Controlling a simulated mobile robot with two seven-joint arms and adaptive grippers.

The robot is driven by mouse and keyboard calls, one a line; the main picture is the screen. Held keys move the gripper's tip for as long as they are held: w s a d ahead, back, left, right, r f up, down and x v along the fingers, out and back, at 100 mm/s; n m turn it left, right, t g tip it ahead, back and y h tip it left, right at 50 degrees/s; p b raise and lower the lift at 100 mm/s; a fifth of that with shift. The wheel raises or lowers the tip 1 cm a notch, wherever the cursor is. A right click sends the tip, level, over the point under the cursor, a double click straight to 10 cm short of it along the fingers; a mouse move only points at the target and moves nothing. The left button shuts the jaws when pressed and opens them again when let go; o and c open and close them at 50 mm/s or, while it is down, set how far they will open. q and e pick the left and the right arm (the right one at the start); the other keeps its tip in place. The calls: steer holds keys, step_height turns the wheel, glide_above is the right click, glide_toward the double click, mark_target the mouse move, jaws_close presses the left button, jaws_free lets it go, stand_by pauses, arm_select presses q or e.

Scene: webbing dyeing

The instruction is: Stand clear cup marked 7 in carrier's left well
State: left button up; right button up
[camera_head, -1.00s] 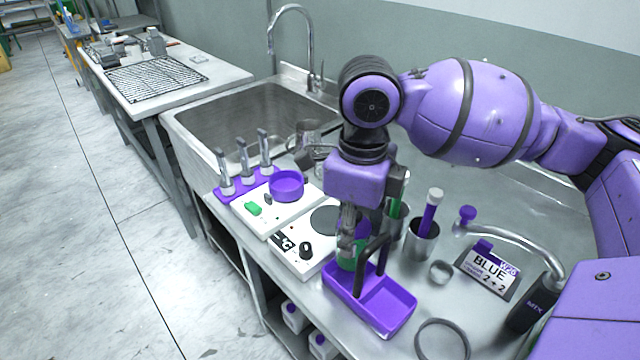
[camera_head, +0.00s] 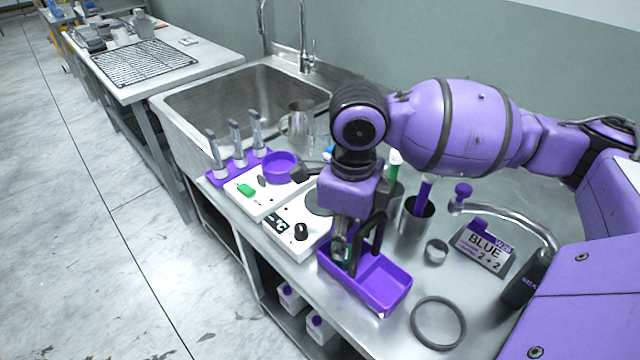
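No 7 is readable. The right well looks empty. My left gripper is not in view.
A white hotplate (camera_head: 292,228) and a scale with a purple dish (camera_head: 281,166) stand left of the carrier. The sink (camera_head: 245,100) is behind.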

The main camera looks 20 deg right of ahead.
steer(key=shift+o, duration=1.4)
step_height(320, 180, up, 11)
steer(key=shift+r+p, duration=0.2)
steer(key=shift+p, duration=0.45)
steer(key=shift+r, duration=0.5)
steer(key=shift+f, duration=0.1)
